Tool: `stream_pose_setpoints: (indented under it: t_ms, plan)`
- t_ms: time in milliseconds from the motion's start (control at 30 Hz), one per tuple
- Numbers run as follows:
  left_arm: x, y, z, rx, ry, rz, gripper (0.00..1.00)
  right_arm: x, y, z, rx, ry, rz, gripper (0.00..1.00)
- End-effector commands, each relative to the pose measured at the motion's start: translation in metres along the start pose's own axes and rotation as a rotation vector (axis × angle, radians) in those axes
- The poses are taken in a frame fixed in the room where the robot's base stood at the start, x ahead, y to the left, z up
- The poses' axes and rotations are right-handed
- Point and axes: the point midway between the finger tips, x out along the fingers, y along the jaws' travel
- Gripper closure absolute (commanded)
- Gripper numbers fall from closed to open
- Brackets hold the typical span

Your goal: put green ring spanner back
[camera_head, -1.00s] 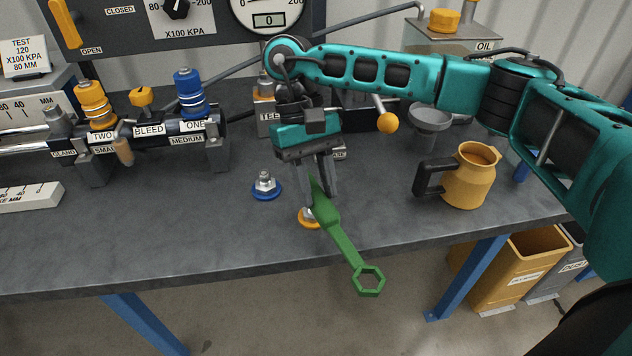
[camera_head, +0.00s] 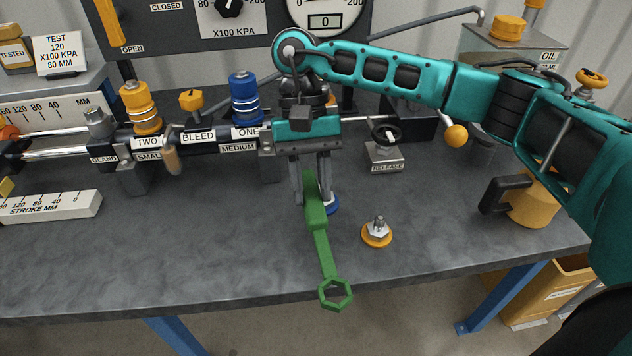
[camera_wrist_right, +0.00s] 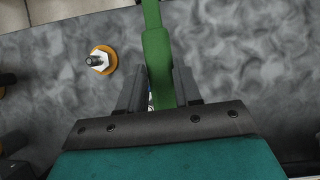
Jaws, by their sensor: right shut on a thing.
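The green ring spanner (camera_head: 317,232) is held in my right gripper (camera_head: 312,195), whose fingers are shut on its thick part. Its hexagonal ring end points toward the front edge of the bench. In the right wrist view the spanner (camera_wrist_right: 156,58) runs up between the two fingers (camera_wrist_right: 158,95), with its ring end out of frame. The spanner and gripper partly hide a blue-based fitting (camera_head: 333,204) just behind them. My left gripper is not in view.
An orange-based fitting with a nut (camera_head: 377,232) stands right of the spanner. A RELEASE block (camera_head: 385,157) is behind it, an orange jug (camera_head: 532,203) at right. The cylinder with blue (camera_head: 245,97) and orange (camera_head: 141,107) couplers lies at back left.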

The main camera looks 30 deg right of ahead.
Motion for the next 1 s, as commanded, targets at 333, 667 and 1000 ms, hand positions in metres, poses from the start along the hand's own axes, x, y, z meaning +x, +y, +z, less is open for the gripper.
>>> stream_pose_setpoints:
  t_ms: [333,667,1000]
  plan:
    - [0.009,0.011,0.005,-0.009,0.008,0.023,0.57,0.003,-0.017,0.008,0.411,-0.001,-0.204,1.0]
    - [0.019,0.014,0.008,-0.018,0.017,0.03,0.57,-0.003,-0.031,0.02,0.868,0.0,-0.428,1.0]
    - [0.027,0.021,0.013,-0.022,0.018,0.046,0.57,-0.013,-0.038,0.034,1.304,0.001,-0.64,1.0]
